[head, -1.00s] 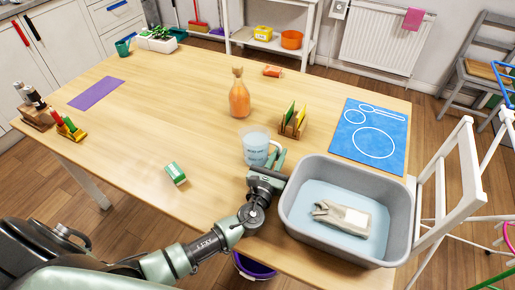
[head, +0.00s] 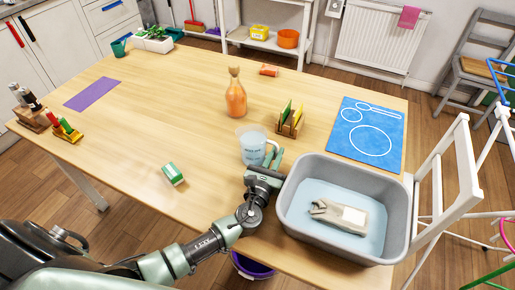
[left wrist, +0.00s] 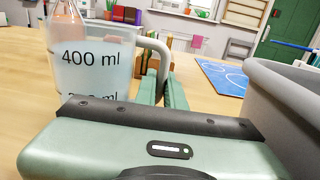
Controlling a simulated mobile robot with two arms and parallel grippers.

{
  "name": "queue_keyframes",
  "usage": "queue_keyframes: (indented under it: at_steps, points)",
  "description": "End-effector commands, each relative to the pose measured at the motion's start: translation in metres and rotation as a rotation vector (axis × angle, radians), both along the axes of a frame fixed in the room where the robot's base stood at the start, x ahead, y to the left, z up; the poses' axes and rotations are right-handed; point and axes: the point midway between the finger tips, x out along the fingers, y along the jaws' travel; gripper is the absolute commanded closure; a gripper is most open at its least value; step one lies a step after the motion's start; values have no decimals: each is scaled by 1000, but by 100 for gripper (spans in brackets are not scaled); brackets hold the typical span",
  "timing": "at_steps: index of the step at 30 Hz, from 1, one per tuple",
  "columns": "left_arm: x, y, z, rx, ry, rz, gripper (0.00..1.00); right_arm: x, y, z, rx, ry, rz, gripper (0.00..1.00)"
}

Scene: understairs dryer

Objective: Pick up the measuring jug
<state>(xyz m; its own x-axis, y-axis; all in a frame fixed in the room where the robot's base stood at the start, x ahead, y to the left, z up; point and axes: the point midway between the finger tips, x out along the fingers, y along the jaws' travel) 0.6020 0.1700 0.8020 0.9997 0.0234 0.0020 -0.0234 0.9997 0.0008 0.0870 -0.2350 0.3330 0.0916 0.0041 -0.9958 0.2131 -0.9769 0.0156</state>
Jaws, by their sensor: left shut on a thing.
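The measuring jug (head: 252,147) is clear with bluish contents and a pale handle on its right side. It stands upright on the wooden table, left of the grey tub. In the left wrist view the jug (left wrist: 92,62) shows close up with a "400 ml" mark. My left gripper (head: 275,160) is at the jug's handle, its fingers shut on the handle (left wrist: 160,52). The wrist view shows the green fingers (left wrist: 165,92) close together around the handle's lower part; the exact contact is partly hidden. My right gripper is not in view.
A grey tub (head: 289,215) with a grey item in it stands right beside my left gripper. An orange bottle (head: 236,100) and a wooden rack (head: 290,122) stand behind the jug. A green and white box (head: 173,174) lies to the left. The table's left middle is clear.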

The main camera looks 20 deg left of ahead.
Motion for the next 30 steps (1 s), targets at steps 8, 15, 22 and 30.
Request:
queue_keyframes:
  at_steps: [8,15,22,30]
  points:
    - [0,-1,1,-4,3,-2,100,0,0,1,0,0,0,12]
    - [0,-1,11,-4,2,-2,100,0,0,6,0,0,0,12]
    - [0,0,31,-1,-1,-1,100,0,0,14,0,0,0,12]
    - [0,0,64,-1,-3,-1,100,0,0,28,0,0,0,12]
